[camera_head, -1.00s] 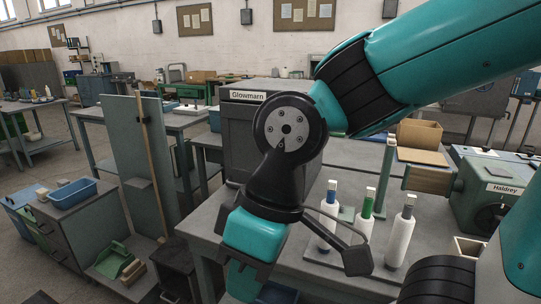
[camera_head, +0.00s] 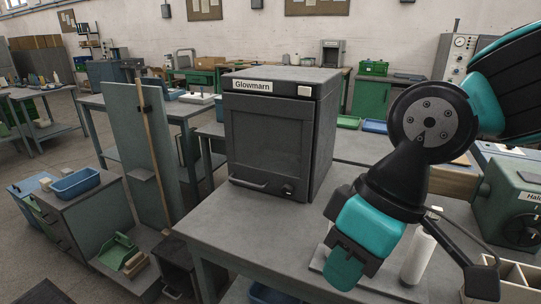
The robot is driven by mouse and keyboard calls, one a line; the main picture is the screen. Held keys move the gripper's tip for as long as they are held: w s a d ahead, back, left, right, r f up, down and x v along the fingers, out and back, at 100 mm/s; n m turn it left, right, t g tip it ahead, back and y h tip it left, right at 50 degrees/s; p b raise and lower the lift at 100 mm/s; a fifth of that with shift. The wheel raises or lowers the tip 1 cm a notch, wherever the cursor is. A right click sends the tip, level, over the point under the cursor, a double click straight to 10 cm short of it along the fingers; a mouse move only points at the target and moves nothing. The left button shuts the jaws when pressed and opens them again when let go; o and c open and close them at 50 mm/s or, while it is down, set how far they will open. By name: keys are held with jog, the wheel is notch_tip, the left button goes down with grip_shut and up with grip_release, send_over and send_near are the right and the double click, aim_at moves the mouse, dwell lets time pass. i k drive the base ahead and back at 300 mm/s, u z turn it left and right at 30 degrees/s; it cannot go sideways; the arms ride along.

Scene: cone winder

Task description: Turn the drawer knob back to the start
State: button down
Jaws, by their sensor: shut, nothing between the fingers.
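The dark grey Glowmarn cabinet (camera_head: 268,135) stands on the grey table, its front door closed. A small round black knob (camera_head: 287,190) is at the lower right of its front, beside a bar handle (camera_head: 248,184). The knob's mark is too small to read. Another black dial (camera_head: 524,230) shows on the green machine at the right edge; I cannot tell from the picture which one is called the drawer knob. My gripper (camera_head: 345,270) is shut and empty, pointing down over the table, to the right of and nearer than the cabinet knob, touching neither.
An open divided box (camera_head: 515,278) is at the lower right. The table top (camera_head: 225,235) before the cabinet is clear. A drawer unit with a blue tray (camera_head: 76,183) stands left.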

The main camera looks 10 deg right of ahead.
aim_at(286, 190)
jog(key=u, duration=0.05)
jog(key=k, duration=0.35)
jog(key=u, duration=0.7)
jog(key=i, duration=0.45)
jog(key=u, duration=0.7)
jog(key=i, duration=0.75)
jog(key=u, duration=0.35)
